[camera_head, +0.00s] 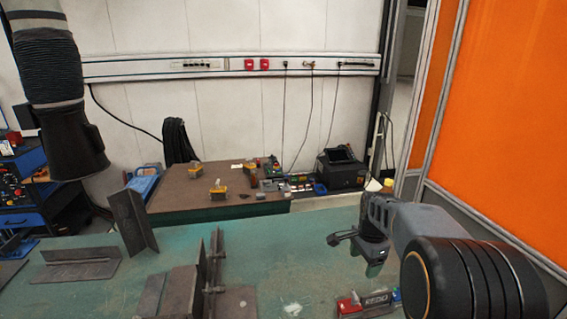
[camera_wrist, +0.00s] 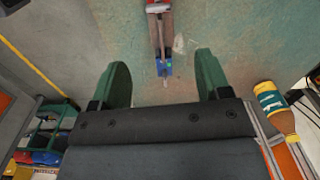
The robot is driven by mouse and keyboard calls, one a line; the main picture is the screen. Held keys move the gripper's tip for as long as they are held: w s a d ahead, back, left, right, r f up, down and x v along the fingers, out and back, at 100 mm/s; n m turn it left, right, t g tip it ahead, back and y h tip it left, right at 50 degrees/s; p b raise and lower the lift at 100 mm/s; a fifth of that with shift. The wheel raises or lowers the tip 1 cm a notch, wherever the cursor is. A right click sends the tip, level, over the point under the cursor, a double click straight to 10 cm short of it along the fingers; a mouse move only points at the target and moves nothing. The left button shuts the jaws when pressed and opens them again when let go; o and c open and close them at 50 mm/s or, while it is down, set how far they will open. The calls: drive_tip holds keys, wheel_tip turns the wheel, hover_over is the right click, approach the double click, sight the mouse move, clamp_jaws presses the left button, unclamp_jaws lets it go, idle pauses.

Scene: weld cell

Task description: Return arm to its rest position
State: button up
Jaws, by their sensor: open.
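My arm reaches in from the right in the camera_head view, with my gripper (camera_head: 374,262) pointing down above the right part of the green worktable (camera_head: 100,293). In the camera_wrist view my gripper (camera_wrist: 161,75) shows two green fingers spread wide apart. No object is held between them. A narrow tool with red and blue parts (camera_head: 366,303) lies on the table below and in front of the gripper. It also shows in the wrist view (camera_wrist: 160,30), beyond the fingertips and apart from them.
Steel angle pieces (camera_head: 130,222) and upright plates (camera_head: 210,262) stand on the table's left and middle. A brown-topped bench (camera_head: 200,183) with small items is behind. A bottle (camera_wrist: 274,112) is right of the gripper. An orange screen (camera_head: 507,110) bounds the right. A black hose (camera_head: 55,85) hangs upper left.

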drive_tip(key=s+a+r+n+t, duration=0.2)
drive_tip(key=s+a+n, duration=0.3)
drive_tip(key=s+n, duration=0.2)
drive_tip(key=s+a+r+n+t, duration=0.1)
drive_tip(key=s+a+n, duration=0.3)
drive_tip(key=s+n, duration=0.4)
drive_tip(key=shift+s+a+r+n+t, duration=0.3)
drive_tip(key=shift+s+a+r+t, duration=0.1)
drive_tip(key=shift+s, duration=0.2)
